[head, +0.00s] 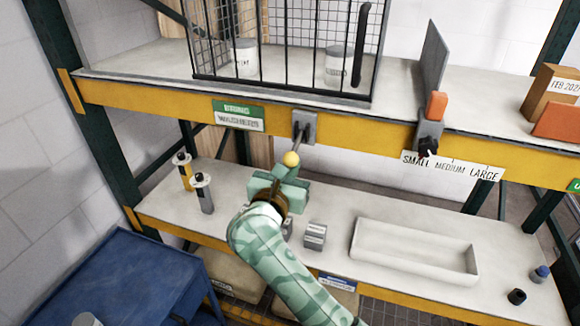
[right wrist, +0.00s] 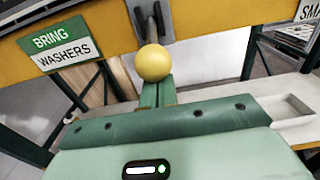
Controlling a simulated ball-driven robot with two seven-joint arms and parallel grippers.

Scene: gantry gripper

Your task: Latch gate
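A lever with a yellow ball knob (head: 291,159) hangs from a grey bracket (head: 304,126) on the yellow shelf beam, below a black barred gate (head: 290,45). My right gripper (head: 287,170) is at the knob, its fingers reaching up to it from below. In the right wrist view the yellow ball (right wrist: 154,62) covers the tips of the green fingers (right wrist: 158,90), which look close together. Whether they grip the knob or its rod is hidden. An upright grey plate (head: 435,55) stands on the shelf to the right, near an orange-topped fitting (head: 436,105). My left gripper is not in view.
A white tray (head: 415,248), grey blocks (head: 315,236) and two bottles (head: 204,193) are on the lower shelf. Jars (head: 245,58) stand behind the bars. A green-and-white sign (head: 238,115) is left of the bracket. A blue table (head: 140,280) is at lower left.

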